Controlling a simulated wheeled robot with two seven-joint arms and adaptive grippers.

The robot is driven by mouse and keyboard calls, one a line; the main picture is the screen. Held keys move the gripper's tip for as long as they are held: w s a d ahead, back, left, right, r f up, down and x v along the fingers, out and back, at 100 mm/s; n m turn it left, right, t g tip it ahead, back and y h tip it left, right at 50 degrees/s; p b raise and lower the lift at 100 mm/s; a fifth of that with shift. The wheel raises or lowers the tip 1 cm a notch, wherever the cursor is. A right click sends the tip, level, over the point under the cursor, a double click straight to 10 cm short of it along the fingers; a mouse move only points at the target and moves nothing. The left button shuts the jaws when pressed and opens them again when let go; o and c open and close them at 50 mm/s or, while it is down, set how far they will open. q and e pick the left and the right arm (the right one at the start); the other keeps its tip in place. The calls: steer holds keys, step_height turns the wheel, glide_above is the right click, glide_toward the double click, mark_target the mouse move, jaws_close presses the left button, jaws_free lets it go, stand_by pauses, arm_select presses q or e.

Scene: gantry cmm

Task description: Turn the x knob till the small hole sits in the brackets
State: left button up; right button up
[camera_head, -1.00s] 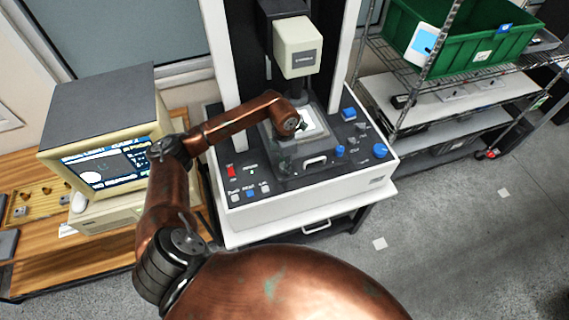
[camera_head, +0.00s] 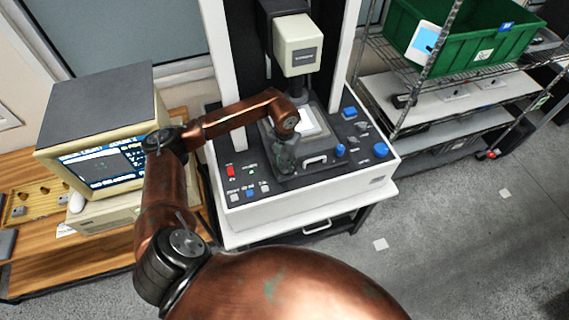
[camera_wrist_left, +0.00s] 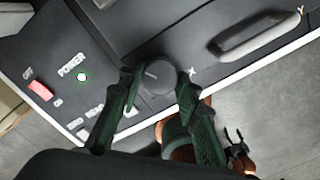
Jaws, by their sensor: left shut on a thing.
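My left gripper (camera_head: 286,156) reaches down to the front left of the measuring machine's stage. In the left wrist view its two dark green fingers (camera_wrist_left: 155,88) are shut on the sides of the grey x knob (camera_wrist_left: 158,76). The knob has a pale index line and an "X" printed to its right. In the head view the gripper hides the knob. A dark claw-like part, perhaps my right gripper (camera_wrist_left: 240,150), shows small at lower right of the wrist view.
The machine's panel carries a red power switch (camera_head: 230,170), blue knobs (camera_head: 380,150) at right and a front handle (camera_head: 314,161). A pale square plate (camera_head: 308,122) lies on the stage. A wire rack with a green bin (camera_head: 475,40) stands at right. Floor is open at lower right.

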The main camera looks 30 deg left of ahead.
mark_target(285, 165)
arm_select(q)
steer(key=n, duration=0.4)
steer(key=shift+w, duration=0.1)
steer(key=shift+r+n, duration=0.1)
steer(key=shift+n, duration=0.8)
steer(key=shift+n, duration=0.3)
steer(key=o, duration=1.2)
steer(key=shift+c, duration=0.2)
step_height(285, 165, up, 12)
